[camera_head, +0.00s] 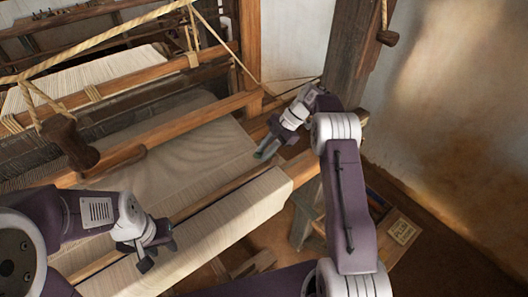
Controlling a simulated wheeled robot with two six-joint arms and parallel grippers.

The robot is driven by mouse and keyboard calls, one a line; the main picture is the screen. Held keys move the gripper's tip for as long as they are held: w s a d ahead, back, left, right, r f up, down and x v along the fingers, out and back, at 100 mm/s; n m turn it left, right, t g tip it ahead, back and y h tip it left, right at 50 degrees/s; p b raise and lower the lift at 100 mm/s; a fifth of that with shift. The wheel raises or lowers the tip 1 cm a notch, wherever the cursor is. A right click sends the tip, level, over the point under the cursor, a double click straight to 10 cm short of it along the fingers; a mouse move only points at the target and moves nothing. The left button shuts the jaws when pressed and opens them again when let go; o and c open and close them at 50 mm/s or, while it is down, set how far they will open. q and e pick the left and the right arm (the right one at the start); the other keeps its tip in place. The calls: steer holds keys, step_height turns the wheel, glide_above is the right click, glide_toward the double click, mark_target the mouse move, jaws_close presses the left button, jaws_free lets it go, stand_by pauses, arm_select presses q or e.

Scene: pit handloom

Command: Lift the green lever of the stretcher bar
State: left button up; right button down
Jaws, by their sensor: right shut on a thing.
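A small green piece, the lever (264,153), shows at the tips of my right gripper (268,147), near the right edge of the cream cloth (185,150). My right gripper is shut on it and partly hides it. A thin wooden bar (205,199) crosses the cloth just behind the front roll, running toward the lever. I cannot tell from this view how the two join or how far the lever is raised. My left gripper (145,262) hangs over the left part of the front roll, away from the lever. Its jaw opening is unclear.
The cloth-covered front roll (245,212) runs diagonally across the front. A thick wooden post (345,60) stands close behind my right arm. A small box (402,231) sits low at right.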

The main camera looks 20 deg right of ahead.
steer(key=c, duration=1.3)
jaws_free()
steer(key=shift+d, duration=0.1)
arm_select(q)
steer(key=shift+f, duration=0.2)
arm_select(e)
steer(key=shift+d+r, duration=0.2)
arm_select(q)
steer(key=shift+f+b, duration=0.3)
steer(key=shift+b, duration=0.25)
arm_select(e)
steer(key=v, duration=0.6)
steer(key=shift+d+r, duration=0.2)
steer(key=shift+r, duration=0.15)
steer(key=shift+f, duration=0.1)
